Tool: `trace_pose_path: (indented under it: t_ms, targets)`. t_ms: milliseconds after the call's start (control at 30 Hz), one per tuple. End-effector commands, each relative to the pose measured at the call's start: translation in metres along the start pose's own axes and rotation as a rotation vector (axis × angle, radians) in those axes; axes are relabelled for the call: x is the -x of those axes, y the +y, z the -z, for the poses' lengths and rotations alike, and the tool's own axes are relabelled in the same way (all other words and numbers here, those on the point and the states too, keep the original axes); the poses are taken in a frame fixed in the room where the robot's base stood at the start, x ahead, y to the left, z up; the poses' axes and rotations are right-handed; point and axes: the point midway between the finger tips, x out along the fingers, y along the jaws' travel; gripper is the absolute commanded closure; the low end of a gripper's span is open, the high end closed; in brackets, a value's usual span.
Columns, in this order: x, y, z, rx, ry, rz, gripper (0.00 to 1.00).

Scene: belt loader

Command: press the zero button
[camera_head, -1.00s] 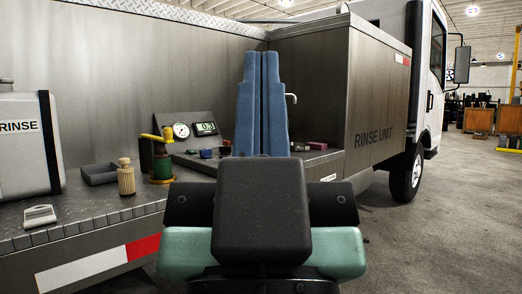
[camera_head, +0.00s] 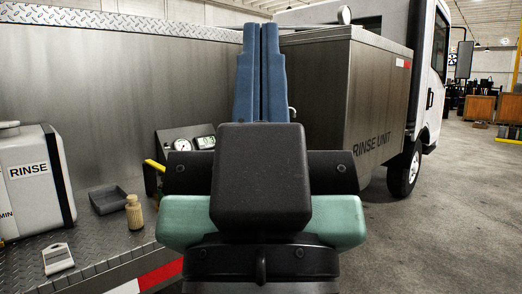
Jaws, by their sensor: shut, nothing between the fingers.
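My gripper (camera_head: 260,30) shows as two long blue fingers pointing up, side by side and touching, with nothing between them. My dark wrist and arm fill the lower middle of the view. My arm hides the deck in front of this panel. No button marked zero can be made out. The fingers appear to the right of the panel in the picture; their distance from it cannot be told.
A white RINSE tank (camera_head: 32,180) stands at left. Near it are a grey tray (camera_head: 108,199), a tan bottle (camera_head: 134,212) and a white-and-grey tag-like item (camera_head: 58,259). A yellow handle (camera_head: 154,165) shows beside my arm. The steel RINSE UNIT box (camera_head: 372,95) stands at right; floor there is clear.

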Motion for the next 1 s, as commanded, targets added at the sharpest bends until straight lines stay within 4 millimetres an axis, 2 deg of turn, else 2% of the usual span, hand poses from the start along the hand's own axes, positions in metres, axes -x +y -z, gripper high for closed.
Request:
trace_pose_path:
  t_ms: [33,400,500,667,1000]
  targets:
    - [-0.026,0.0,0.025,0.0,0.0,0.0,1.0]
    - [-0.115,0.0,0.109,-0.001,0.0,0.001,1.0]
    - [-0.134,0.0,0.127,-0.001,0.0,0.001,1.0]
    - [-0.148,0.0,0.14,-0.001,0.0,0.001,1.0]
    - [-0.146,0.0,0.138,-0.001,-0.001,0.001,1.0]
